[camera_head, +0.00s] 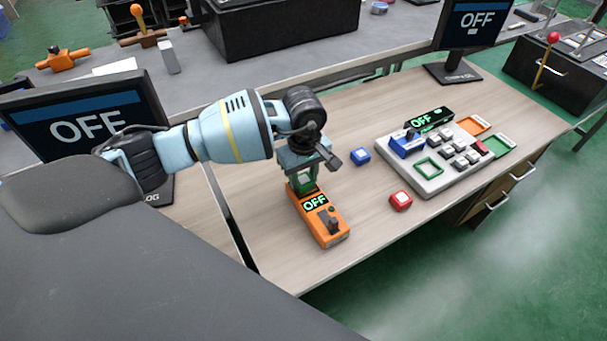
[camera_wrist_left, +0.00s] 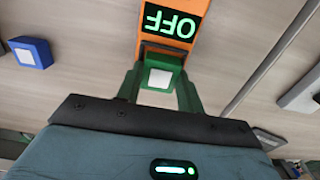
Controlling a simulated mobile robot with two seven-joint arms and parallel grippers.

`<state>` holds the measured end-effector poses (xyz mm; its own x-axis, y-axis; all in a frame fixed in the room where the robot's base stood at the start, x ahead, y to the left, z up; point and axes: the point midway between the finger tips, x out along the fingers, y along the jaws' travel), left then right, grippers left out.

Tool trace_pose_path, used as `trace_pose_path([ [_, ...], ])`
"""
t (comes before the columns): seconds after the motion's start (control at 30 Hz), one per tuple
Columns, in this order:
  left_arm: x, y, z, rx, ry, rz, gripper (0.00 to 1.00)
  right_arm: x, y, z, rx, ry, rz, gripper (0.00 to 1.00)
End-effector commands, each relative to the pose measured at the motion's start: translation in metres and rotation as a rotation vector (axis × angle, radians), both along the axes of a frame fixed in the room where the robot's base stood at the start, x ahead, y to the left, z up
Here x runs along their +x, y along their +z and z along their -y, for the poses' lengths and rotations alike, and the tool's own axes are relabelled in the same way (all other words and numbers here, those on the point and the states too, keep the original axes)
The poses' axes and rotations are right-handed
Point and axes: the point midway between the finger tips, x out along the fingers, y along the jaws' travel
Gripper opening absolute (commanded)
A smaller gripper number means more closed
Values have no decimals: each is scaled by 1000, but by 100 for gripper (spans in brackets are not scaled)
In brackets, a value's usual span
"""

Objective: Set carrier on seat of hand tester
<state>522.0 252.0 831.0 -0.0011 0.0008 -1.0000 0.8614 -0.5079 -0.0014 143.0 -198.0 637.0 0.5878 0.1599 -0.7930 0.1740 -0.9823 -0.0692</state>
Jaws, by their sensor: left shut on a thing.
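The orange hand tester (camera_head: 325,226) lies on the wooden table, its display reading OFF and a dark knob at its near end. It also shows in the left wrist view (camera_wrist_left: 195,37). My left gripper (camera_head: 304,178) is pointed down at the tester's far end. It is shut on a green carrier with a white square top (camera_wrist_left: 161,76). The carrier is at the display end of the tester; whether it rests on the seat or hovers just above cannot be told. The seat is hidden under the carrier and gripper. My right gripper is not in view.
A blue block (camera_head: 360,156) and a red block (camera_head: 401,201) lie on the table to the right. A grey panel (camera_head: 433,187) with buttons and coloured frames stands beyond them. Monitors (camera_head: 95,122) reading OFF stand at left and back right. The table's near edge is clear.

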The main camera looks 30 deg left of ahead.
Motion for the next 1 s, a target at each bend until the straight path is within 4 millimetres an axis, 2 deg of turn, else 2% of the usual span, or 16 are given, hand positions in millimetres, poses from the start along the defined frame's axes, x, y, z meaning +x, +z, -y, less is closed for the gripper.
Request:
trace_pose_path([
  [0.37,0,-5,0,1,1,-1,16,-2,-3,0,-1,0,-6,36],
  [0.4,0,-5,0,0,1,0,38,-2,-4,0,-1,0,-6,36],
  [0.57,0,-4,0,0,1,0,59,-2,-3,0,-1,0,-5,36],
  [0.83,0,-3,0,0,1,1,59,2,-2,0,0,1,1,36],
  [1.0,2,9,0,-1,1,5,59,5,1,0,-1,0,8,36],
])
